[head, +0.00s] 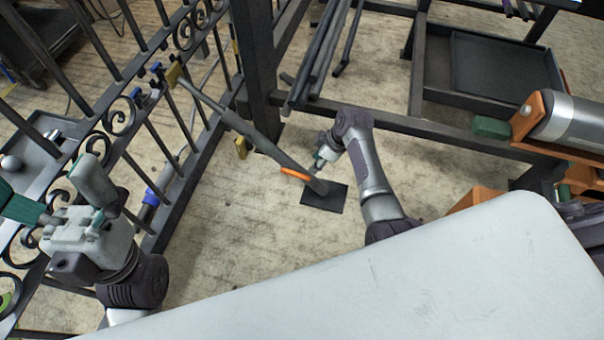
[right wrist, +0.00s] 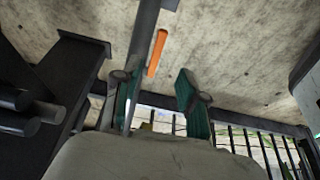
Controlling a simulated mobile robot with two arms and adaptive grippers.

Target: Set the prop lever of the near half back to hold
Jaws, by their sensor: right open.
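A grey prop pole (head: 245,128) slants from the scroll gate (head: 160,140) down to a dark plate (head: 335,200) on the floor. An orange lever (head: 295,174) sits low on the pole. My right gripper (head: 318,160) is open and empty, close to the lever. In the right wrist view, the lever (right wrist: 157,52) shows just beyond and between the open fingertips (right wrist: 155,78), and the pole passes by the left finger. Contact cannot be told. My left gripper (head: 62,192) is by the gate at the left, its fingers spread and nothing seen between them.
A dark frame post (head: 257,60) and several dark bars (head: 318,55) stand behind the pole. A dark tray (head: 500,70) is at the back right, near a silver cylinder in an orange bracket (head: 540,105). A pale panel (head: 400,280) fills the front. Floor left of the plate is clear.

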